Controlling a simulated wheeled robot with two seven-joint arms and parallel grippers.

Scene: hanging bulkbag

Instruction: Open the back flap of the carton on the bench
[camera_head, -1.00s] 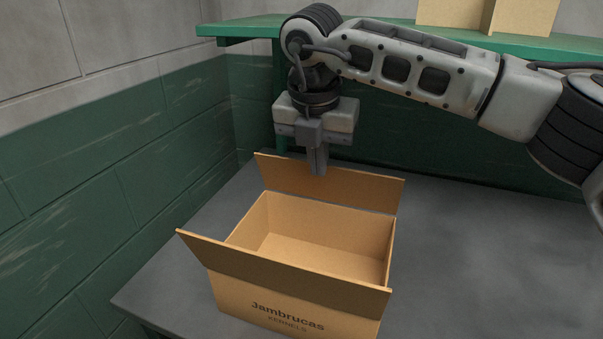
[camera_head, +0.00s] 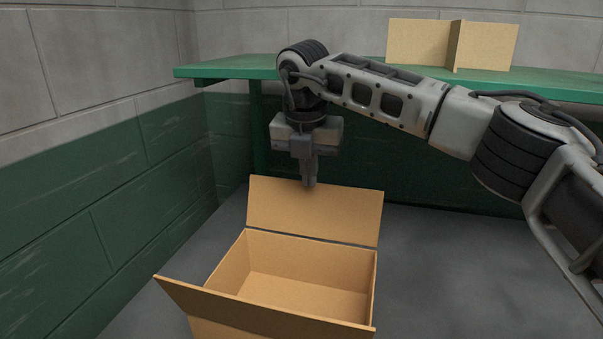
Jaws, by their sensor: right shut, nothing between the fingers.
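The open cardboard carton (camera_head: 300,292) stands on the grey bench (camera_head: 440,262), and its inside looks empty. Its back flap (camera_head: 312,211) stands up and leans a little backward from the rear edge. Its front flap (camera_head: 245,312) is spread outward toward me. My right gripper (camera_head: 309,184) points down with its fingers shut and empty, at the top edge of the back flap. I cannot tell whether the fingertips touch the flap or are just behind or above it. My left gripper is out of view.
A green shelf (camera_head: 350,75) runs behind the bench above the carton, with a cardboard piece (camera_head: 455,44) on it. A grey and green block wall (camera_head: 80,190) closes the left side. The bench right of the carton is clear.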

